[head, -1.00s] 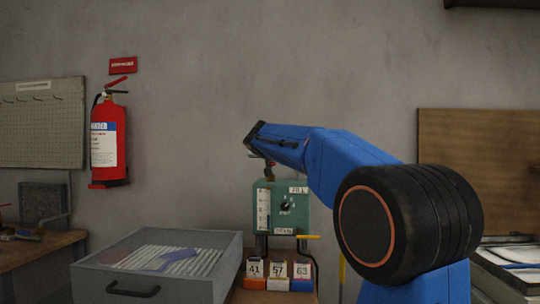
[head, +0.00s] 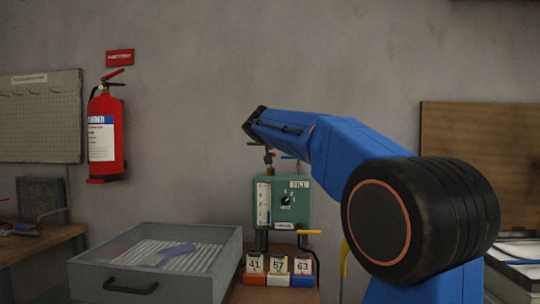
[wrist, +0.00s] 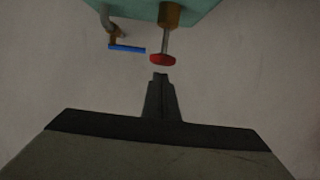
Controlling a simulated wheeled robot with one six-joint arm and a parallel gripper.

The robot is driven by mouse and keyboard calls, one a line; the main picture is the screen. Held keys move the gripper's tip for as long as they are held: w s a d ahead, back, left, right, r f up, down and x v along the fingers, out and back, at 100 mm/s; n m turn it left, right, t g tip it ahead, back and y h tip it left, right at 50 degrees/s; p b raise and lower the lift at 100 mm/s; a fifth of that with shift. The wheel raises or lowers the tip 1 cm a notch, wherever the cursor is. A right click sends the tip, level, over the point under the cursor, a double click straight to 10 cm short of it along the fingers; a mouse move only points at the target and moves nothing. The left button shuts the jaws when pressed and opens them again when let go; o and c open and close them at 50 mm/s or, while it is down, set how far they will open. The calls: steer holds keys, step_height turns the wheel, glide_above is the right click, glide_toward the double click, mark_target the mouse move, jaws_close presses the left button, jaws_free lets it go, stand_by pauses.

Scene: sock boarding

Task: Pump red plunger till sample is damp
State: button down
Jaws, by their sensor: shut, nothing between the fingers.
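The red plunger (wrist: 162,59) is a small red knob on a metal rod under a brass collar on the green box. My gripper (wrist: 160,76) is shut and empty, its tips just short of the red knob in the wrist view, with a small gap showing. In the head view the green box (head: 283,215) has a scale, a dial and a FILL label; my arm's end hangs above it, with the fingertips hard to make out. A pale purple flat piece (head: 170,254), possibly the sample, lies on white slats in a grey tray (head: 185,283). I cannot tell whether it is damp.
A blue lever (wrist: 126,49) sits beside the plunger. A yellow handle (head: 309,231) sticks out from the box's lower right. Numbered blocks (head: 279,266) stand below the box. A fire extinguisher (head: 105,135) hangs on the wall at left.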

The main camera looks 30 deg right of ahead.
steer(key=v, duration=0.9)
steer(key=shift+s+a, duration=0.25)
steer(key=shift+r, duration=0.1)
stand_by(0.3)
